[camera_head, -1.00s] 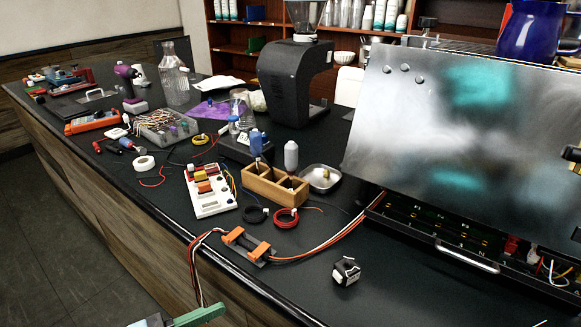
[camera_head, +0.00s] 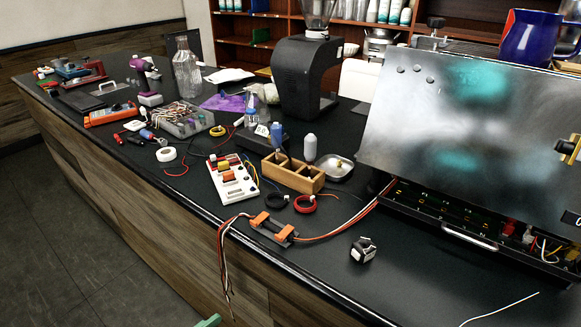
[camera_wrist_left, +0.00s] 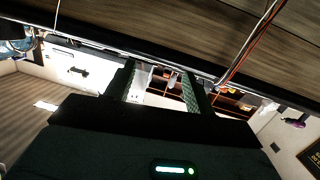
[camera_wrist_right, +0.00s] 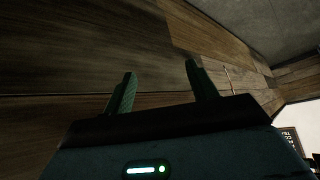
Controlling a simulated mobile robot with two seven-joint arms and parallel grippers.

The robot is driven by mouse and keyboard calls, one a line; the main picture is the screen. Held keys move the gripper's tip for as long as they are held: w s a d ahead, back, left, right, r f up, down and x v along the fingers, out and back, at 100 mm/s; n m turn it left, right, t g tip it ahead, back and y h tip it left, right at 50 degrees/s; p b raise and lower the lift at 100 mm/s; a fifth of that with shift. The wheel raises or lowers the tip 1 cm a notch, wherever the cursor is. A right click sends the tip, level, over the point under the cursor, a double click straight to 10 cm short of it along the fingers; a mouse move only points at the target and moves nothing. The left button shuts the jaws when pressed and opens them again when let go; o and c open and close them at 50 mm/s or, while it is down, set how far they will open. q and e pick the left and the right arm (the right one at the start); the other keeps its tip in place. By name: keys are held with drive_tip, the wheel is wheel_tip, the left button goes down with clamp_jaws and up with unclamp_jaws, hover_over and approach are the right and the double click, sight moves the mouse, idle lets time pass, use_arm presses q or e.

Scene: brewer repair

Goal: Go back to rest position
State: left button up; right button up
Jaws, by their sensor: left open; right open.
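My left gripper (camera_wrist_left: 162,88) is open and empty in the left wrist view, its two fingers apart below the edge of the counter. In the head view only a green fingertip (camera_head: 208,322) shows at the bottom edge; I cannot tell from that view which gripper it belongs to. My right gripper (camera_wrist_right: 160,88) is open and empty in the right wrist view, facing the wood panelling (camera_wrist_right: 80,50) of the counter front. Neither gripper touches anything that I can see.
The black counter (camera_head: 320,285) holds an orange-clamped cable block (camera_head: 273,228) with wires hanging over the front edge, a small metal-and-black part (camera_head: 363,250), a wooden box (camera_head: 292,177) and the opened brewer panel (camera_head: 455,120). The floor (camera_head: 40,240) at left is clear.

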use_arm(q)
drive_tip(key=s+a+f+n+g+y+p, duration=0.1)
drive_tip(key=s+a+f+n+y+p, duration=0.1)
drive_tip(key=s+f, duration=0.7)
drive_tip(key=s+a+f+n+g+y+p, duration=0.2)
drive_tip(key=s+a+f+y, duration=0.4)
drive_tip(key=s+f, duration=0.3)
drive_tip(key=shift+s+f+n+y, duration=0.25)
drive_tip(key=shift+n+y, duration=0.35)
drive_tip(key=shift+n, duration=0.3)
use_arm(e)
drive_tip(key=w+r+t, duration=0.1)
drive_tip(key=w+r, duration=0.2)
drive_tip(key=r, duration=0.3)
drive_tip(key=shift+w+d, duration=0.25)
